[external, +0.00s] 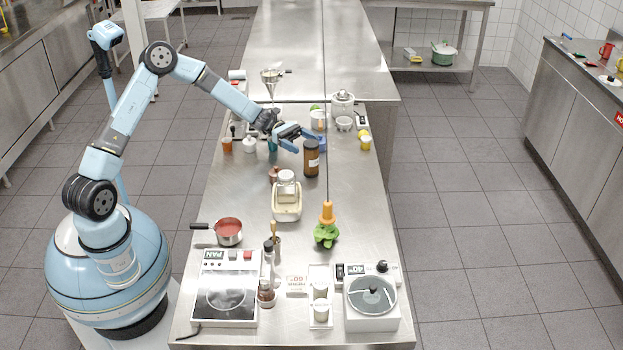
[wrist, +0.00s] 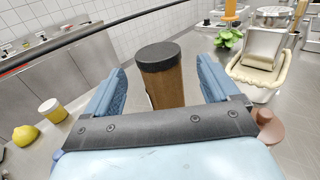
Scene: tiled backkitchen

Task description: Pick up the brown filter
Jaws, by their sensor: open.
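The brown filter (external: 311,161) looks like an upright brown cylinder with a black top, standing on the steel counter. In the wrist view, the brown filter (wrist: 167,86) is upright between the two blue fingers, with a gap on both sides. My gripper (external: 309,142) is open and empty at the height of the cylinder's upper part, on its far side in the external view. In the wrist view, my gripper (wrist: 161,68) has the cylinder ahead of its palm. The palm hides the cylinder's lower part.
A yellow lemon (external: 366,144) is to the right.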

